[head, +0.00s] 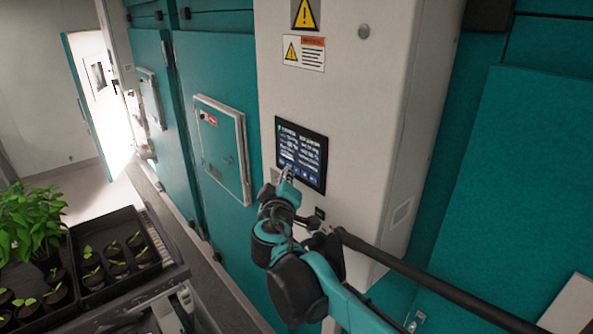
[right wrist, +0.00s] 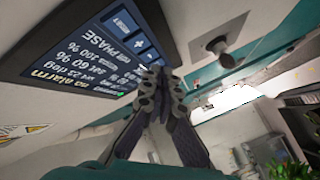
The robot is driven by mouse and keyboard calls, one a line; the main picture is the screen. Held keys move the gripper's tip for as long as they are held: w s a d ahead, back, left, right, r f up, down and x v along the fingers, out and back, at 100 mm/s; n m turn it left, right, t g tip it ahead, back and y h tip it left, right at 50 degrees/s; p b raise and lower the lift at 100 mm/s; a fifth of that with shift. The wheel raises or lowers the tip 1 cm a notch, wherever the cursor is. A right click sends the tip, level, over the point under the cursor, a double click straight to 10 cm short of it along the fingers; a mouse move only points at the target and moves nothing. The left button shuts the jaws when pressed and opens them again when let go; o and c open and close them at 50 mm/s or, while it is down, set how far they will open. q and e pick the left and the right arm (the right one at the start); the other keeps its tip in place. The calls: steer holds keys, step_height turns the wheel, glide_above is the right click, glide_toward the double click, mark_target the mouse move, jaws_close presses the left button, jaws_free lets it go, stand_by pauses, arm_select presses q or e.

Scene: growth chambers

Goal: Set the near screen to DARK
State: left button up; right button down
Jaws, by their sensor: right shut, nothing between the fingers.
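The near screen (head: 301,150) is a dark panel with white text on the front of the white cabinet. In the right wrist view the screen (right wrist: 88,52) appears tilted, with lines reading "no alarm", "60 %", "100 %" and "PHASE", and blue buttons near its lower edge. The phase value is not legible to me. My right gripper (head: 288,173) is shut and empty, at the lower part of the screen. Its closed fingertips (right wrist: 158,73) are close to the button row; I cannot tell whether they touch. My left gripper is not in view.
A dark round knob (right wrist: 222,47) sticks out of the cabinet beside the screen. A teal door panel (head: 222,147) lies left of the cabinet. A black tray (head: 158,270) of seedlings stands at the lower left. An open bright doorway (head: 105,120) is farther back.

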steer(key=s+a, duration=0.1)
steer(key=a, duration=0.1)
steer(key=s+a, duration=0.2)
stand_by(0.4)
